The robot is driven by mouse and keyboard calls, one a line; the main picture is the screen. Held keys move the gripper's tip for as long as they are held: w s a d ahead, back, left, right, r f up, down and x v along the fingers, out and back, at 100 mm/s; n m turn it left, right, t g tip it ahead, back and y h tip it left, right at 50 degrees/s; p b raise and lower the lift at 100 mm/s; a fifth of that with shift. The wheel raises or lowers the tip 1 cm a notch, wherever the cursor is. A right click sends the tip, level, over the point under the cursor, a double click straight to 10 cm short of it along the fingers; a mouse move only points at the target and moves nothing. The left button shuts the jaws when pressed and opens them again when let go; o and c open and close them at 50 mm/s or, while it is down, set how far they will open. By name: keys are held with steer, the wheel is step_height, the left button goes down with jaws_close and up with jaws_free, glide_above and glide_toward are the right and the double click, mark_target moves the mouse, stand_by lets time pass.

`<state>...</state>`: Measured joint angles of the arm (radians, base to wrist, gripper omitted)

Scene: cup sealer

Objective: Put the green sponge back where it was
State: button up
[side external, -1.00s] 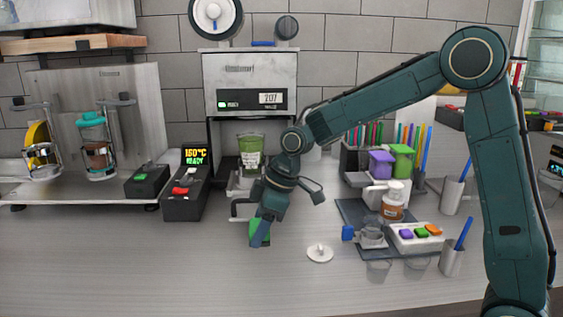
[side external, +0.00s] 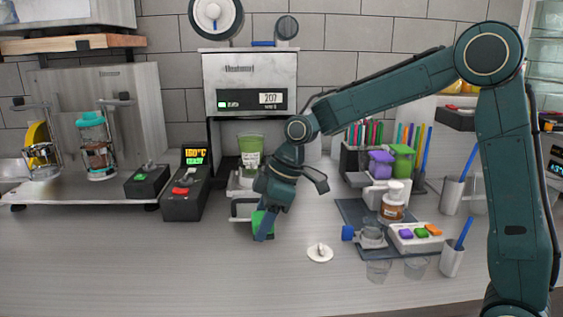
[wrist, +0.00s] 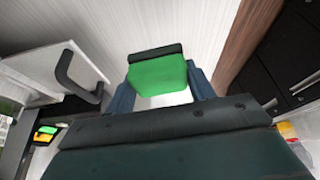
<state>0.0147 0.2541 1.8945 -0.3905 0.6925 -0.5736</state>
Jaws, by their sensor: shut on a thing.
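The green sponge (side external: 257,222) is between the fingers of my gripper (side external: 265,228) in the side view, low over the counter in front of the cup sealer. Whether it touches the counter I cannot tell. In the wrist view the sponge (wrist: 158,77) shows as a bright green block with a dark strip along its far edge. The blue-grey fingers of my gripper (wrist: 162,92) stand at its two sides, shut on it.
The cup sealer (side external: 250,75) stands behind, with a green cup (side external: 250,148) in it. A white round lid (side external: 320,252) lies right of my gripper. A dark mat (side external: 352,212) with bottles and a button tray is farther right. The front counter is clear.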

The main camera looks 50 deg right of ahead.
steer(key=s+d+r+n+g+y, duration=0.1)
steer(key=s+d+r+n+g, duration=0.2)
steer(key=s+r+n, duration=0.5)
steer(key=shift+s+d+r, duration=0.35)
steer(key=shift+s+r, duration=1.1)
steer(key=shift+s, duration=1.1)
steer(key=shift+f, duration=0.1)
glide_above(318, 290)
steer(key=d, duration=0.1)
steer(key=f, duration=1.5)
steer(key=shift+d+f, duration=0.2)
steer(key=shift+f, duration=0.1)
steer(key=shift+f, duration=0.1)
steer(key=shift+f, duration=2.05)
steer(key=shift+f, duration=0.1)
steer(key=o, duration=1)
